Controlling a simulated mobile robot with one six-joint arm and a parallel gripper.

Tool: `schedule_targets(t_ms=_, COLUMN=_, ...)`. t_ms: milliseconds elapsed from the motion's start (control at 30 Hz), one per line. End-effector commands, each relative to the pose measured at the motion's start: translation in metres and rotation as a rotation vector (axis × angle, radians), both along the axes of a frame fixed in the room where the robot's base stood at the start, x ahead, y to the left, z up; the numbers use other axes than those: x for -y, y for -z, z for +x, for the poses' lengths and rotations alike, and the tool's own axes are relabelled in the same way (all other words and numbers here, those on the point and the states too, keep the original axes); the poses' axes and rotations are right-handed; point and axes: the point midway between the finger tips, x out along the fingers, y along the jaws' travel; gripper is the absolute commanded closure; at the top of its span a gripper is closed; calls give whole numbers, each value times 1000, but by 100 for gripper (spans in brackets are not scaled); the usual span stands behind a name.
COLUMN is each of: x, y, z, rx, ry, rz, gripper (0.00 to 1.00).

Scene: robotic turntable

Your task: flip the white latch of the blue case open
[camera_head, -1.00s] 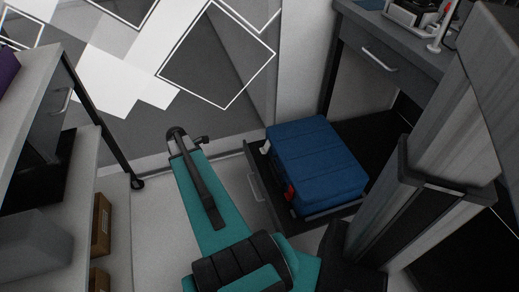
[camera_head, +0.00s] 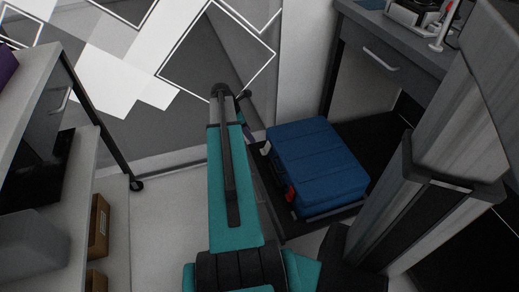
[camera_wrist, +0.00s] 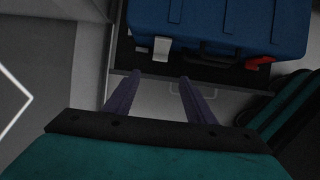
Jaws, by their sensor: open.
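A red latch (camera_wrist: 258,62) is on the right of that face. My gripper (camera_wrist: 160,77) is open and empty, its two purple fingers pointing toward the white latch, apparently short of the case.
A grey desk (camera_head: 385,40) stands behind at right. A shelf unit (camera_head: 75,160) stands at left, with clear floor (camera_head: 165,230) between.

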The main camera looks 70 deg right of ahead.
Motion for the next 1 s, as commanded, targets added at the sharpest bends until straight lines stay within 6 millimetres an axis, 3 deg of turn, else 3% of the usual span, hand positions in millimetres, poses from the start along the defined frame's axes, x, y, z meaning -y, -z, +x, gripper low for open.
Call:
schedule_targets(t_ms=367, x=3, y=15, z=-4, rx=0, ry=1, rz=0, gripper=50)
schedule_targets(t_ms=1000, x=25, y=97, z=-30, rx=0, ry=2, rz=0, gripper=50)
